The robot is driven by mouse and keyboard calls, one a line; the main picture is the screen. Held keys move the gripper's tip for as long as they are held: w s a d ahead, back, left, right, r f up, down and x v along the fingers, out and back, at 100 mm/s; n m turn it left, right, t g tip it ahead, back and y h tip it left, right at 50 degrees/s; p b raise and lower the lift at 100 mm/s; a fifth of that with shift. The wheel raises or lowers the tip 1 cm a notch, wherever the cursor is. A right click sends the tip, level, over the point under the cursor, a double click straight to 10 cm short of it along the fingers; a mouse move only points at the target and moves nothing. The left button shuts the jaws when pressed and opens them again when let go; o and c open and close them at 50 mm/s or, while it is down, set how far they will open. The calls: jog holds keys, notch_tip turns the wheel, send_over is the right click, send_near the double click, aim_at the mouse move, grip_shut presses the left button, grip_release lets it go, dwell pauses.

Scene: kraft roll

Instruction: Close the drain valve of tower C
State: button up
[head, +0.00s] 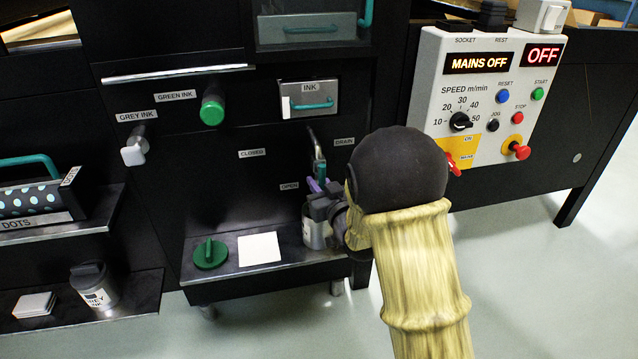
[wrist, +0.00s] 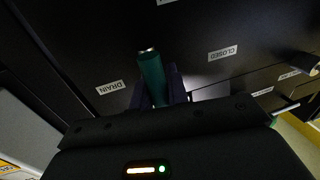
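The drain valve lever, with a teal handle (head: 320,168), is on the black machine front beside the DRAIN label (head: 344,142). CLOSED (head: 252,153) and OPEN (head: 290,186) labels are to its left. My gripper (head: 319,186) is at the handle, its purple fingers partly hidden by my wrist. In the wrist view the teal handle (wrist: 153,78) stands between the two fingers (wrist: 160,95), which appear to press on both sides. There the DRAIN label (wrist: 110,87) is left and the CLOSED label (wrist: 223,53) right. The lever's pivot is not clear.
Green (head: 212,109) and grey (head: 134,151) ink knobs protrude to the left. A control panel (head: 487,95) reading MAINS OFF stands right.

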grip_shut()
